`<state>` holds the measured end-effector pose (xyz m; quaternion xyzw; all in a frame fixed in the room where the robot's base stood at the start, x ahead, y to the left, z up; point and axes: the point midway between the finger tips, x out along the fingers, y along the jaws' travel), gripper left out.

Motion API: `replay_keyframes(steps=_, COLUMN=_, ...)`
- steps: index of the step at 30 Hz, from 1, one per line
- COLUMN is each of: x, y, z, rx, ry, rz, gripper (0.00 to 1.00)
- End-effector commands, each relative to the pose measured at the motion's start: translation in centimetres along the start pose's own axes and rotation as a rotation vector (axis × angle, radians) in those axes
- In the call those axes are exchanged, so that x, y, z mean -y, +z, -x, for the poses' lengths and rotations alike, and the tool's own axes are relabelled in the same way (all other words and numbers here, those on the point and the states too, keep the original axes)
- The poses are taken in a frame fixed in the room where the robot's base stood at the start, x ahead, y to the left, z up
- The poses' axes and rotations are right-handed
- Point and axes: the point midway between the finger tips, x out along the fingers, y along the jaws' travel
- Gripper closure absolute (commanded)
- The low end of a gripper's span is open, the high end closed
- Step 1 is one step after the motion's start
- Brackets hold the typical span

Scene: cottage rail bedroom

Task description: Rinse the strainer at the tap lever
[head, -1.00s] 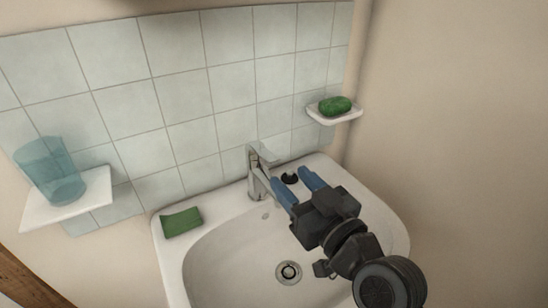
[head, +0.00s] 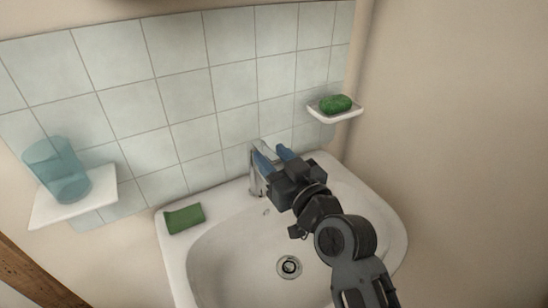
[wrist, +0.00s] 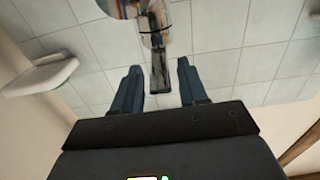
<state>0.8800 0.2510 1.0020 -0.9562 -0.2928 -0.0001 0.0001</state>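The chrome tap (head: 255,178) stands at the back of the white basin, partly hidden by my gripper. My gripper (head: 273,157) is open at the top of the tap. In the wrist view, its blue fingers (wrist: 159,88) stand apart on either side of the tap lever (wrist: 157,55), with visible gaps. At the basin bottom is a round metal drain fitting (head: 289,267) with a dark centre. I cannot tell whether this is the strainer; no separate strainer shows.
A green sponge (head: 184,218) lies on the basin's left rim (head: 172,248). A glass (head: 58,172) stands on a left wall shelf (head: 75,205). Green soap (head: 336,104) lies in a right wall dish (head: 345,116). The basin bowl is clear.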

Motion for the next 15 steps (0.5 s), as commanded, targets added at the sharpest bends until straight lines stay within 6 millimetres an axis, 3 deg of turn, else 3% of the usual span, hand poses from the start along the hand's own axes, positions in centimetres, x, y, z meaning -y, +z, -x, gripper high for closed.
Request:
replay_keyframes(steps=2, x=-0.01, y=0.01, z=0.01, rx=0.0, ry=0.0, rz=0.0, gripper=0.65)
replay_keyframes(steps=12, x=-0.01, y=0.0, z=0.02, rx=0.0, ry=0.0, rz=0.0, gripper=0.98)
replay_keyframes(steps=15, x=-0.01, y=0.01, z=0.03, rx=0.0, ry=0.0, rz=0.0, gripper=1.0)
